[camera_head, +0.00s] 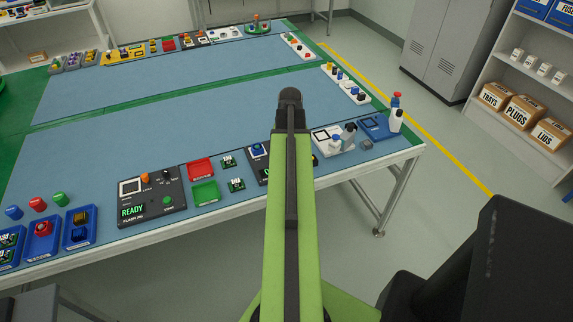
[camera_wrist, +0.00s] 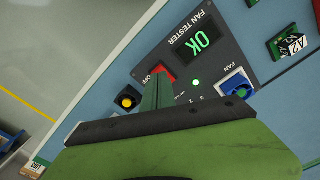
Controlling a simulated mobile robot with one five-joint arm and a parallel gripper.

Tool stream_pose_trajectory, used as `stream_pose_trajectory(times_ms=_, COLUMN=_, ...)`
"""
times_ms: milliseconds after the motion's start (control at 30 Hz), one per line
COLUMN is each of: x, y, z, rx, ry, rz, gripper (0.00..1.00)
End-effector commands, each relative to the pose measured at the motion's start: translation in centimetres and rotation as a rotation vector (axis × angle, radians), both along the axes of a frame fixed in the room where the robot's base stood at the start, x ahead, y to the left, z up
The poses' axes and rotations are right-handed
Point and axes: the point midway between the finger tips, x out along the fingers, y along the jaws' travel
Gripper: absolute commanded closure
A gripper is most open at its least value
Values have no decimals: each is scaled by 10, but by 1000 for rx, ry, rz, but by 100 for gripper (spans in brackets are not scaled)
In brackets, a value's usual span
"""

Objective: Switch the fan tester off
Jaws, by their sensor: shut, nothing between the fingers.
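The fan tester (camera_wrist: 222,62) is a dark panel in the wrist view, with a lit green "OK" display (camera_wrist: 197,40). A red switch (camera_wrist: 164,72) sits near its left edge beside an "OFF" label. In the head view my arm hides most of the fan tester (camera_head: 256,172) and my gripper.
Left of the tester in the head view stand green (camera_head: 205,193) and red (camera_head: 200,168) trays and a flash jig (camera_head: 152,197) reading "READY".

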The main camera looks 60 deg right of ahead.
Motion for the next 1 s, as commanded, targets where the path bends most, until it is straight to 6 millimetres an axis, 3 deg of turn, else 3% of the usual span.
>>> stream_pose_trajectory(times_ms=1000, x=0, y=0, z=-11, rx=0, ry=0, rz=-1, gripper=100)
